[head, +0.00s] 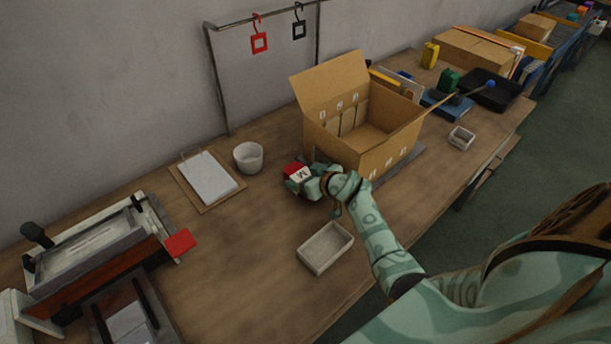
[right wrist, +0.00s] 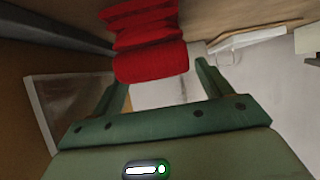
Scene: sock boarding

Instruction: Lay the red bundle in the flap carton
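The red bundle (head: 292,168) is on the table just left of the flap carton, partly hidden by my right gripper (head: 312,183). In the right wrist view the bundle (right wrist: 150,45) looks folded and ribbed, at the tips of my right gripper (right wrist: 162,78). The fingers are spread on either side of it, with a small gap at the right finger; contact at the left finger is unclear. The flap carton (head: 376,152) stands open on a grey mat, its back flap raised and a side flap spread outward. Its visible inside looks empty. My left gripper is out of view.
A grey tray (head: 326,248) lies in front of my right gripper. A white bowl (head: 248,157) and a clipboard (head: 208,178) are to the left. A framed press (head: 95,250) with a red piece (head: 180,243) stands far left. A black tray (head: 490,90) is beyond the carton.

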